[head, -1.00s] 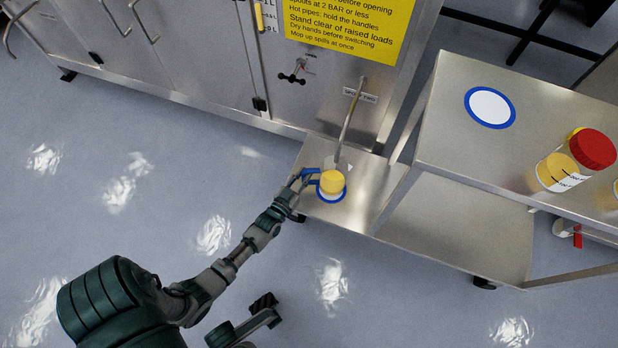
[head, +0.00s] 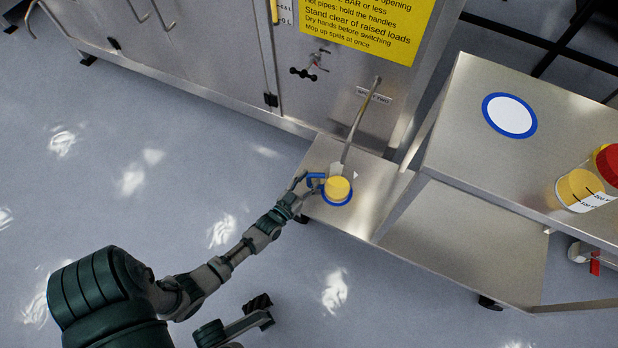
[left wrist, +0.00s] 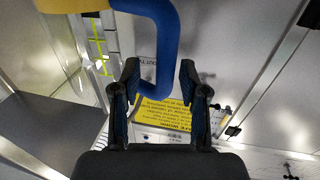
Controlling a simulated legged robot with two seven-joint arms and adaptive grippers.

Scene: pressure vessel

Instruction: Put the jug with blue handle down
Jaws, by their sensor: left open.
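The jug with yellow contents (head: 338,187) stands upright on the low steel shelf, on a blue-ringed mark, below the spout. Its blue handle (head: 315,181) points left, toward my left gripper (head: 302,184). In the left wrist view the blue handle (left wrist: 165,45) reaches down between the two fingers of my left gripper (left wrist: 160,82). The fingers are apart, on either side of the handle, with visible gaps. Part of the jug's body (left wrist: 52,40) shows at the top left there.
The spout pipe (head: 357,128) comes down close behind the jug. A higher steel table (head: 470,140) stands to the right, with an empty blue-ringed white disc (head: 509,115) and a red-lidded yellow container (head: 582,188). A yellow sign (head: 375,25) hangs on the cabinet. Floor to the left is clear.

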